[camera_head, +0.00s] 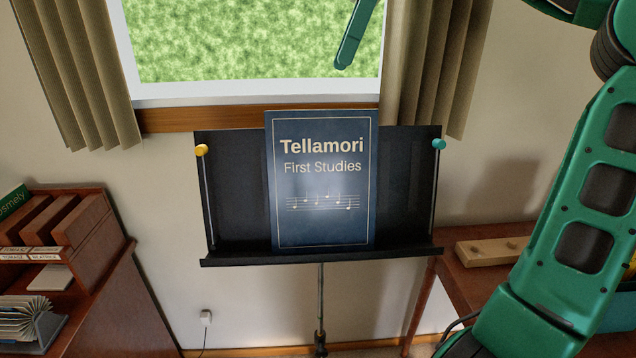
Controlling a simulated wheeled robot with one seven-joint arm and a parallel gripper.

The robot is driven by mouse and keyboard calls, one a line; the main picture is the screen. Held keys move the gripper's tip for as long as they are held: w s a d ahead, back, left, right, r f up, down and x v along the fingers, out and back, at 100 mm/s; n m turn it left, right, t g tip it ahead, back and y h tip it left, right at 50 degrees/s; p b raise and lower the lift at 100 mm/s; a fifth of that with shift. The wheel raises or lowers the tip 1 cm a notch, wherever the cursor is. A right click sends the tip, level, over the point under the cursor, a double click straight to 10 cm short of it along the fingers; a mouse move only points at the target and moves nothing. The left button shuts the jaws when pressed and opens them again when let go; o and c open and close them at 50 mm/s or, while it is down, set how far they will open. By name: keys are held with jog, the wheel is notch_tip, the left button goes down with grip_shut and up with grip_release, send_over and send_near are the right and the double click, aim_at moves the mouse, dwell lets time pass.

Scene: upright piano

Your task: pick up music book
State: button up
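The music book (321,220) is dark blue, with "Tellamori First Studies" and a line of notes on its cover. It stands upright, leaning on the black music stand (400,200), with its bottom edge on the stand's ledge. Its top reaches above the stand's panel. My green arm fills the right side of the picture. A green finger-like part (356,35) shows at the top, in front of the window and apart from the book. Only this piece is in view, so whether my gripper is open or shut cannot be told.
A yellow knob (201,150) and a teal knob (439,144) sit at the stand's upper corners, each with a rod. A wooden shelf unit (110,235) is at left. A brown surface with a wooden block (490,250) is at right. Curtains (75,75) flank the window behind.

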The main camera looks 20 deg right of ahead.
jog(key=shift+w+x, duration=0.2)
jog(key=shift+x, duration=2.3)
jog(key=shift+w+x, duration=0.15)
jog(key=shift+x, duration=2.35)
jog(key=shift+d, duration=0.1)
jog(key=shift+f, duration=0.3)
grip_shut()
jog(key=shift+d, duration=0.1)
